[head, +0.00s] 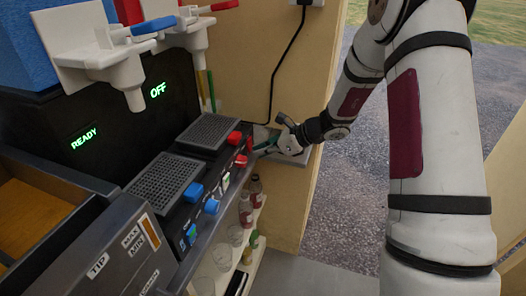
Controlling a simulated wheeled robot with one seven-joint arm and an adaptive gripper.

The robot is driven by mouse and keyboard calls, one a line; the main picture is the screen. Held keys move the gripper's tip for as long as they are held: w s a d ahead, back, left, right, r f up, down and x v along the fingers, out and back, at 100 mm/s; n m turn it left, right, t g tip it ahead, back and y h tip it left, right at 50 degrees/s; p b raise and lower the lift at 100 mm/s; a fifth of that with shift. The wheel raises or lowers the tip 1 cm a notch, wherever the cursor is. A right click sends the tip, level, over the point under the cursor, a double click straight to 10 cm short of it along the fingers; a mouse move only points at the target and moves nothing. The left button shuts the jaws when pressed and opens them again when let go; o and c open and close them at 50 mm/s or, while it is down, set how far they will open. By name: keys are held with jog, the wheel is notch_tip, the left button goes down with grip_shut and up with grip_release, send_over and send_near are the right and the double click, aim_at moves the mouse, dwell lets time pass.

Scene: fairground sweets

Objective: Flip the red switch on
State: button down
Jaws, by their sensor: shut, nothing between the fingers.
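The black slush machine's front panel (213,192) carries red controls at its far end: a red knob (235,138) and a smaller red switch (241,160) just below it. Which way the red switch is tipped is too small to tell. The green display (157,90) above the far drip grille reads OFF, and the nearer display (84,139) reads READY. My gripper (261,150) reaches in from the right, with its fingers shut and empty close beside the red controls. I cannot tell whether the fingertips touch the switch.
Blue controls (211,206) sit nearer on the same panel. White dispensing taps with blue (154,26) and red levers hang above the grilles (166,182). Bottles (246,208) and clear cups (222,258) stand on a low shelf below. A wooden panel (250,60) rises behind.

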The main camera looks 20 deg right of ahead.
jog(key=shift+w+a+f, duration=0.15)
jog(key=shift+w, duration=0.05)
jog(key=shift+r, duration=0.2)
jog(key=shift+r+p, duration=0.45)
jog(key=shift+r, duration=0.3)
